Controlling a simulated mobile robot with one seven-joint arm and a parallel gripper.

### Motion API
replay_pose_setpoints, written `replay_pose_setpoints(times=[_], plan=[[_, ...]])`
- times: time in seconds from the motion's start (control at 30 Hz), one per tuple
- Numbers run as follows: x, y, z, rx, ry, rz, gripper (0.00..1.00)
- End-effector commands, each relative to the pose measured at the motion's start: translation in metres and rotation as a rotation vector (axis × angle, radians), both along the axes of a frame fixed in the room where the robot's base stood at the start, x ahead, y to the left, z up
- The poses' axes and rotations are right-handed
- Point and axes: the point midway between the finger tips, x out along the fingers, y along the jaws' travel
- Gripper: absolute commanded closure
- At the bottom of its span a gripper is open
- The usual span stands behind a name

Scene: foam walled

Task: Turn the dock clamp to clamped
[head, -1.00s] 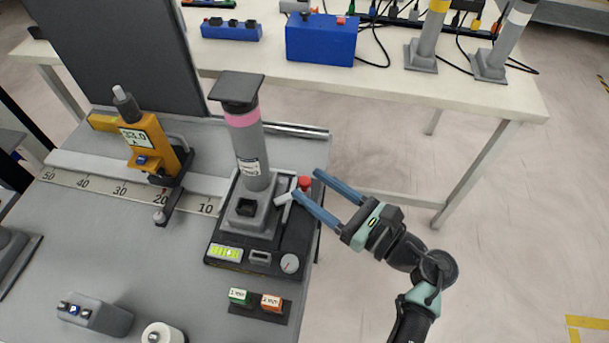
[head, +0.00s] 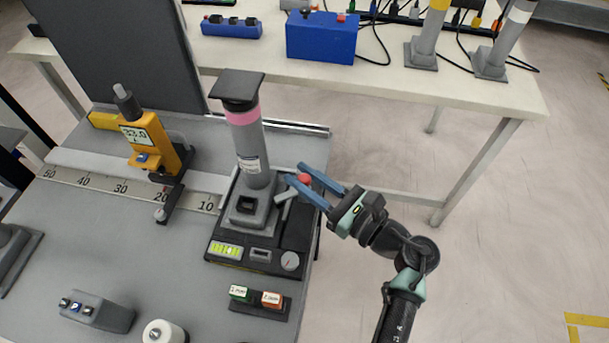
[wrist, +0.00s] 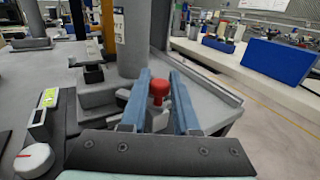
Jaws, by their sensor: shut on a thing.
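The dock (head: 270,240) is a dark base on the grey bench, carrying an upright grey column with a pink band (head: 245,140). At the base's right side is a red knob (head: 305,179), which I take to be the clamp's handle. A light grey lever (head: 285,194) lies beside it. My gripper (head: 297,173) reaches in from the right with its blue fingers either side of the red knob, shut on it. In the wrist view the red knob (wrist: 158,92) stands upright between the fingers; its lower part is partly hidden.
An orange gauge (head: 155,145) stands on the ruled rail to the left. Two labelled buttons (head: 255,300) sit in front of the dock. A white bench (head: 400,85) with a blue box (head: 320,40) is behind. Open floor lies right.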

Motion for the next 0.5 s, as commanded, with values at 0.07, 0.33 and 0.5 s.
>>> replay_pose_setpoints(times=[0.07,0.33,0.5], plan=[[-0.0002,-0.0001,-0.0001,0.000,0.000,0.000,1.00],[-0.0013,0.0031,0.0014,0.005,0.002,-0.126,1.00],[-0.0010,0.0035,0.0013,0.003,0.002,-0.280,1.00]])
